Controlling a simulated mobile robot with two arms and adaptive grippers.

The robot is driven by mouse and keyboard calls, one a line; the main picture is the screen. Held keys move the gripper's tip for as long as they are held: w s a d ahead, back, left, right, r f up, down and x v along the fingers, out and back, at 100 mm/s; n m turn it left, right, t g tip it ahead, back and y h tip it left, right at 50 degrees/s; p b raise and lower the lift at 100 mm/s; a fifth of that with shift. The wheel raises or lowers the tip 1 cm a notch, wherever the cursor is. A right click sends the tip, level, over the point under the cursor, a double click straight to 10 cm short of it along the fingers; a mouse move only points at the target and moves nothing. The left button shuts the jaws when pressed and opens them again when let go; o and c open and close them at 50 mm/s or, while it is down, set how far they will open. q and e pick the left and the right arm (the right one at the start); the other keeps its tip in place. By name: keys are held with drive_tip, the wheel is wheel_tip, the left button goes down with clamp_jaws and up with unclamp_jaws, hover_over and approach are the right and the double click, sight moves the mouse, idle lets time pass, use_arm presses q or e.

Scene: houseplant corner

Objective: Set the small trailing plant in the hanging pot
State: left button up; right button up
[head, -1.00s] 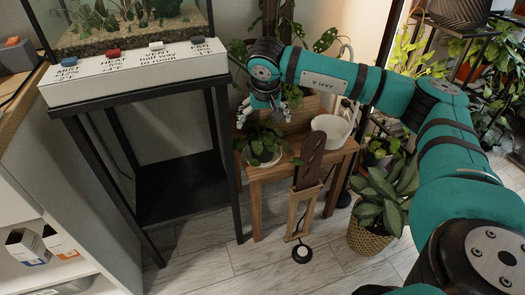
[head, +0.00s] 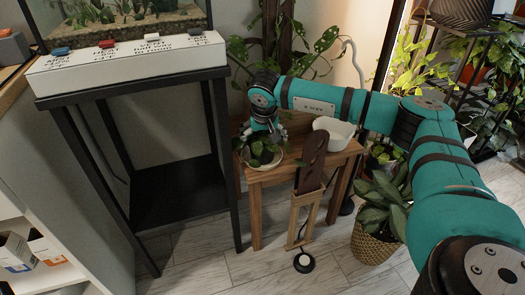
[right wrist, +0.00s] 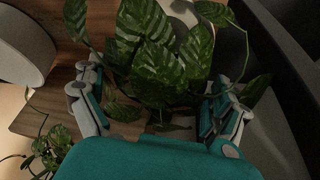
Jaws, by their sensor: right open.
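The small trailing plant (head: 252,157) sits in a pale pot near the left end of the wooden table. Its variegated green leaves (right wrist: 160,60) fill the middle of the right wrist view. My right gripper (head: 267,138) is directly over it, pointing down. My left gripper is not in view.
A brown board on a small wooden stand (head: 303,207) is before the wooden table (head: 272,176). A black stand (head: 180,192) with a tank and labelled panel is close on the left. A basket plant (head: 376,247) stands right. A large climbing plant (head: 283,50) rises behind.

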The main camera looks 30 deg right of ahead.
drive_tip(key=shift+r, duration=0.1)
drive_tip(key=c, duration=1.3)
